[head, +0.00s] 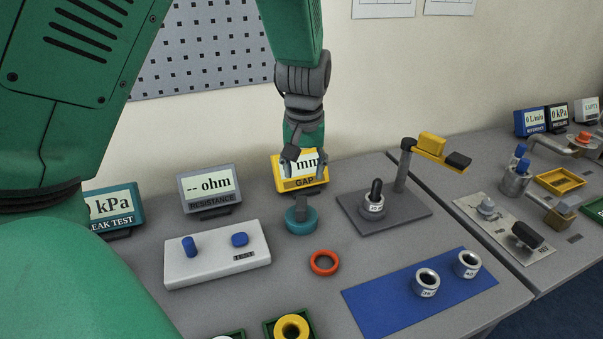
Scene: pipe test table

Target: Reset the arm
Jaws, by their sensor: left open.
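My left arm comes in from the left, and its gripper (305,162) points down over the back of the grey table (230,300). It is open, with nothing seen between its fingers. It hangs in front of the yellow GAP display (305,184) and covers part of its screen. Just below it, a teal round base with a grey post (301,222) stands on the table. I cannot tell whether the fingers touch the post. My right gripper is not in view.
An orange ring (324,263) lies in front of the teal base. A white box with blue knobs (217,256) is at left. A blue mat (390,310) bears two metal rings. A grey plate with a yellow-headed stand (403,170) is at right. A second table holds pipe parts.

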